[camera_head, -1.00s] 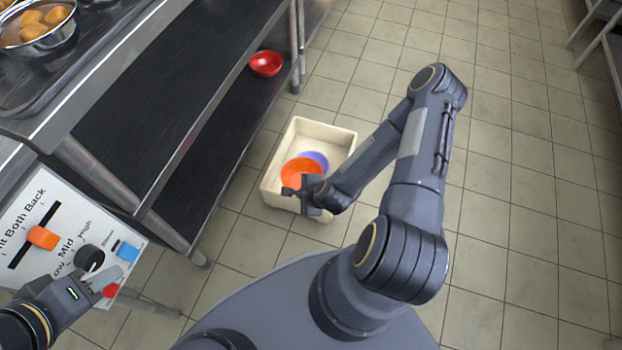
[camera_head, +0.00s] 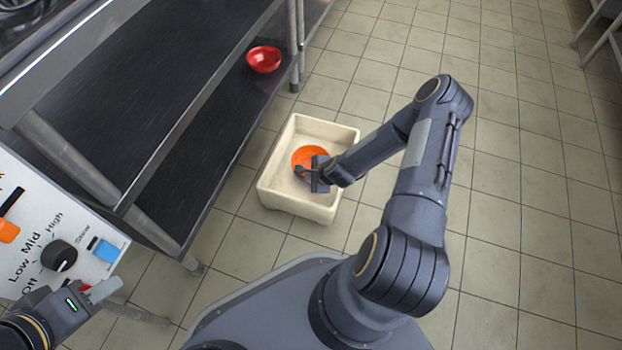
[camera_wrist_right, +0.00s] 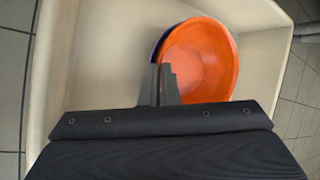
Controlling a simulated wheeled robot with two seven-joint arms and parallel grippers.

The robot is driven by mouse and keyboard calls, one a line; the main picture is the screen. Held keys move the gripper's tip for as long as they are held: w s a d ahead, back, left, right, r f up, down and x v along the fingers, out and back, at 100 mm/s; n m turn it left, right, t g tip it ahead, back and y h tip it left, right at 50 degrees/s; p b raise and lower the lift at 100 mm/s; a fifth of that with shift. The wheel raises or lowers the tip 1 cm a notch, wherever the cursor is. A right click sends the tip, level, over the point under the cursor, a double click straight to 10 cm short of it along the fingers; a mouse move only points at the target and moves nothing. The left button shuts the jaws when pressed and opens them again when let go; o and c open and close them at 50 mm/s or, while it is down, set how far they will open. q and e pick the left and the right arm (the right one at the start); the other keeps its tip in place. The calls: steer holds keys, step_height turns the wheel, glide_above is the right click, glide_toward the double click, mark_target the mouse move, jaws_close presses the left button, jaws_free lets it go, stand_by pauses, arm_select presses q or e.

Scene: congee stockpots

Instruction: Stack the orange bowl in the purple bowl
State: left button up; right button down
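The orange bowl (camera_head: 310,156) is inside the cream bin on the floor; it also shows in the right wrist view (camera_wrist_right: 205,62). Only a thin dark purple edge of the purple bowl (camera_wrist_right: 168,33) shows along the orange bowl's upper left side; the rest is hidden beneath it. Whether the orange bowl rests in it or is held just above, I cannot tell. My right gripper (camera_head: 304,172) has its fingers (camera_wrist_right: 160,86) close together on the orange bowl's near left rim. My left gripper (camera_head: 104,291) is at the lower left, away from the bowls; its finger gap is unclear.
The cream bin (camera_head: 290,200) has raised walls around the bowls. A red bowl (camera_head: 264,59) sits on the dark lower shelf (camera_head: 215,125) of the steel table to the left. A control panel (camera_head: 30,225) with a knob is near my left gripper. Tiled floor is clear on the right.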

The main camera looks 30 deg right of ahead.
steer(key=shift+f, duration=0.35)
steer(key=shift+f, duration=0.15)
steer(key=c, duration=1.7)
jaws_free()
